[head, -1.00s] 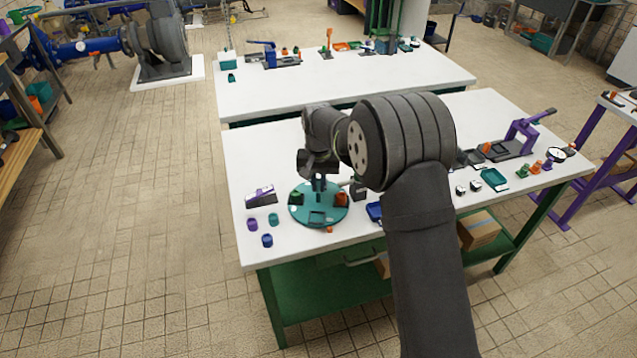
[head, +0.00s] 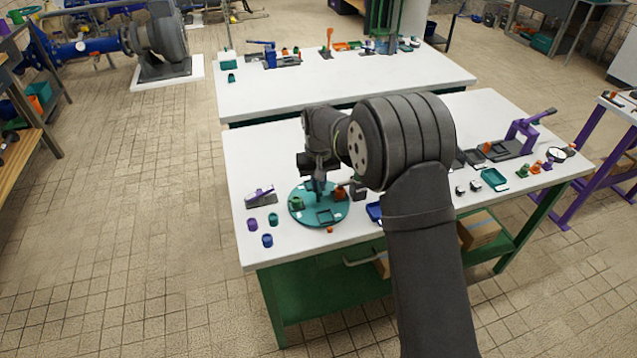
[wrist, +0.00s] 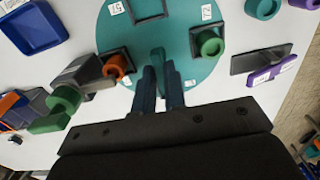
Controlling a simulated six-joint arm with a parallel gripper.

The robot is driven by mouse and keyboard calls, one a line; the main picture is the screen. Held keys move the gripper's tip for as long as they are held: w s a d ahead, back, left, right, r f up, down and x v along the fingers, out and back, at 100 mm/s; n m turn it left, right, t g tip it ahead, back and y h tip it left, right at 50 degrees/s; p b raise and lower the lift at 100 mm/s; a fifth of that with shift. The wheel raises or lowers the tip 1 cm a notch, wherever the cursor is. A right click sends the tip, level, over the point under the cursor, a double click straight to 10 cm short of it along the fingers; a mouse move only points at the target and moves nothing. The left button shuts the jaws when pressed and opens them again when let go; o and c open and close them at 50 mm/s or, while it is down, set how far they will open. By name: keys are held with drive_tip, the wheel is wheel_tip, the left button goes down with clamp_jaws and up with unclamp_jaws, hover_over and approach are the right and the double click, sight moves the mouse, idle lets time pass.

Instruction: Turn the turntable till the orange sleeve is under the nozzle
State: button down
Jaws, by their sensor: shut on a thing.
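The teal turntable (head: 318,216) lies on the near white table; it also shows in the wrist view (wrist: 185,42). My gripper (wrist: 159,70) is over it, shut on what looks like a teal upright peg (wrist: 158,56) on the disc. The orange sleeve (head: 340,192) stands at the disc's right side, beside the dark nozzle stand (head: 358,191). In the wrist view the orange sleeve (wrist: 117,66) is close to the grey block of that stand (wrist: 87,73); I cannot tell whether it is exactly under the nozzle. A green sleeve (head: 297,203) stands at the disc's left side.
A purple-and-grey holder (head: 261,196) and purple, teal and blue cylinders (head: 267,240) stand left of the disc. A blue tray (head: 374,211) is to its right. A small orange piece (head: 330,230) is at the disc's front edge. The table's back left is clear.

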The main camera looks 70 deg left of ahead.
sight(319, 187)
idle(0.5)
drive_tip(key=c, duration=1.5)
unclamp_jaws()
wheel_tip(319, 187, up, 17)
drive_tip(key=shift+r, duration=0.2)
wheel_tip(319, 187, down, 18)
drive_tip(key=shift+r, duration=0.25)
drive_tip(key=shift+r, duration=0.1)
